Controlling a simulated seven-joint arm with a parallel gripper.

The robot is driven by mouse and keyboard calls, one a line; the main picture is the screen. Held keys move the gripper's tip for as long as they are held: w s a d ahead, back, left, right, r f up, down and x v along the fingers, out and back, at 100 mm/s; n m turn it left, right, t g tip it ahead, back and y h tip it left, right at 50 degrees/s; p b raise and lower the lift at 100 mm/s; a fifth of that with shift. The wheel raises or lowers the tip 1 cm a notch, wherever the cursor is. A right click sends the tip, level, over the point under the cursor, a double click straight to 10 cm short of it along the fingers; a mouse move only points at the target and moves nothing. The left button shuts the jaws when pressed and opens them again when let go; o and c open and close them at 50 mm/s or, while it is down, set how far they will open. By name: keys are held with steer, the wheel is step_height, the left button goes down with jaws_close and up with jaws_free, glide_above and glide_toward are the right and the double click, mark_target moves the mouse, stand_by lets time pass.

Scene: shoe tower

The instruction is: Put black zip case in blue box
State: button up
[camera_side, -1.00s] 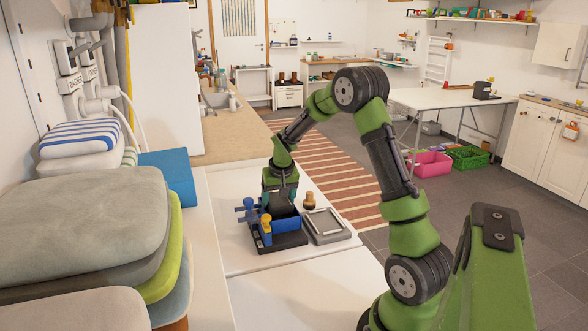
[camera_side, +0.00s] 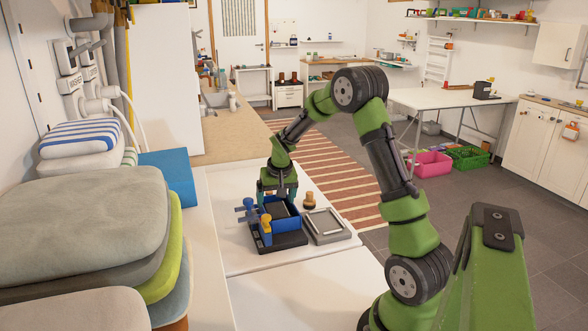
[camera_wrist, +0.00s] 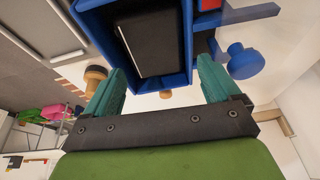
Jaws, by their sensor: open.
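The blue box (camera_side: 287,224) stands on the white worktop, on a dark base. The black zip case (camera_wrist: 155,38) lies inside the blue box in the wrist view, with the blue walls around it. In the side view the case (camera_side: 279,209) shows as a dark flat top within the box's rim. My gripper (camera_side: 277,194) is just above the box at its far side. In the wrist view its two teal fingers (camera_wrist: 160,70) are spread apart with nothing between them, near the box's wall. The case's underside is hidden.
A grey frame-like tray (camera_side: 326,226) is right of the box. A small wooden-topped knob (camera_side: 309,201) stands behind it. Blue (camera_side: 247,211) and yellow (camera_side: 265,224) knobs stick up by the box's left side. Folded cushions (camera_side: 85,240) are stacked at left. The front worktop is clear.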

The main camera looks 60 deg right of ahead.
mark_target(281, 210)
steer(key=shift+g, duration=0.4)
steer(key=f, duration=0.1)
steer(key=s+f, duration=0.1)
steer(key=f, duration=0.2)
steer(key=shift+s+d+f, duration=0.2)
steer(key=shift+d+f, duration=0.05)
steer(key=shift+f, duration=0.15)
steer(key=shift+r, duration=0.55)
steer(key=v, duration=1.2)
steer(key=s+a+r+n+t+y, duration=0.15)
steer(key=a+r, duration=0.25)
steer(key=a, duration=0.4)
steer(key=s+a+r+n+t, duration=0.1)
steer(key=s+a+r+t, duration=0.2)
steer(key=a, duration=0.5)
steer(key=s+a+r+n+y, duration=0.2)
steer(key=s+a+n+y, duration=0.1)
steer(key=s+a, duration=0.7)
steer(key=shift+a+r+t, duration=0.15)
steer(key=shift+a+t, duration=0.2)
steer(key=shift+a, duration=0.55)
